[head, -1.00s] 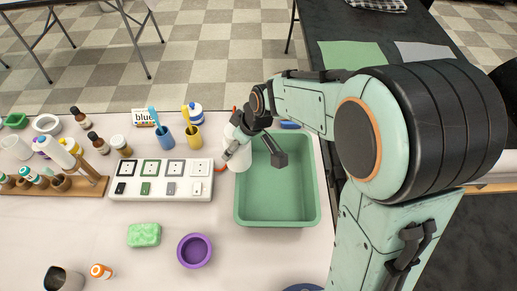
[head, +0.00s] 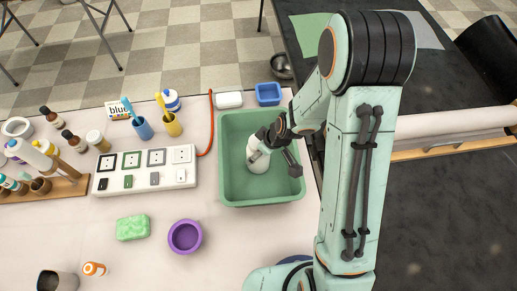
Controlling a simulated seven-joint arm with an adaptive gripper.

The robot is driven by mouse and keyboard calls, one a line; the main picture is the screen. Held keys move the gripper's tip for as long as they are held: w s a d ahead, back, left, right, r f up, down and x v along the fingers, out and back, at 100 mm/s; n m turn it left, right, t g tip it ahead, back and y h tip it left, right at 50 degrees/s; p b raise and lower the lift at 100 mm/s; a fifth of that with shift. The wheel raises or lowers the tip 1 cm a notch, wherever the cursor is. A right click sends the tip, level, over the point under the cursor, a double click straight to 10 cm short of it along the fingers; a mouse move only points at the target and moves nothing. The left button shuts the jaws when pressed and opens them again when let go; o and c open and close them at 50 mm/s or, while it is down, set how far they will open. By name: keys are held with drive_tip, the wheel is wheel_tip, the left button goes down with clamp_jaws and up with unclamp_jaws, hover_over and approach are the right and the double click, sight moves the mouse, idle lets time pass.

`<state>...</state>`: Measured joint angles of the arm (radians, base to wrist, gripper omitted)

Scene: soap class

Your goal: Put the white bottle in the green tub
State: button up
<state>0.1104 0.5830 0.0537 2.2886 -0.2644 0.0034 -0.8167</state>
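The white bottle (head: 258,164) shows within the outline of the green tub (head: 232,185), near the middle of its floor. It looks roughly upright; its upper part is partly covered by my gripper, and I cannot see clearly whether its base touches the tub floor. My gripper (head: 276,159) reaches down over the tub from the right. Its fingers are spread wide, one in front of the bottle and the other to the right with a gap between, so it looks open.
A white power strip (head: 150,182) with a red cord (head: 211,120) lies left of the tub. A white soap bar (head: 229,99) and a blue dish (head: 268,94) lie behind it. A purple bowl (head: 185,237) and green sponge (head: 132,228) lie in front left.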

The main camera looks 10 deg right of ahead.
drive_tip(key=shift+f, duration=0.15)
drive_tip(key=o, duration=1.2)
drive_tip(key=shift+o, duration=0.2)
drive_tip(key=shift+r, duration=0.4)
drive_tip(key=v, duration=1.2)
drive_tip(key=s+r+m+g+h, duration=0.1)
drive_tip(key=s+r+m, duration=0.2)
drive_tip(key=s, duration=0.6)
drive_tip(key=s+r+m+g+h, duration=0.1)
drive_tip(key=s+r+m, duration=0.3)
drive_tip(key=s, duration=0.5)
drive_tip(key=shift+m+g, duration=0.4)
drive_tip(key=shift+g, duration=0.3)
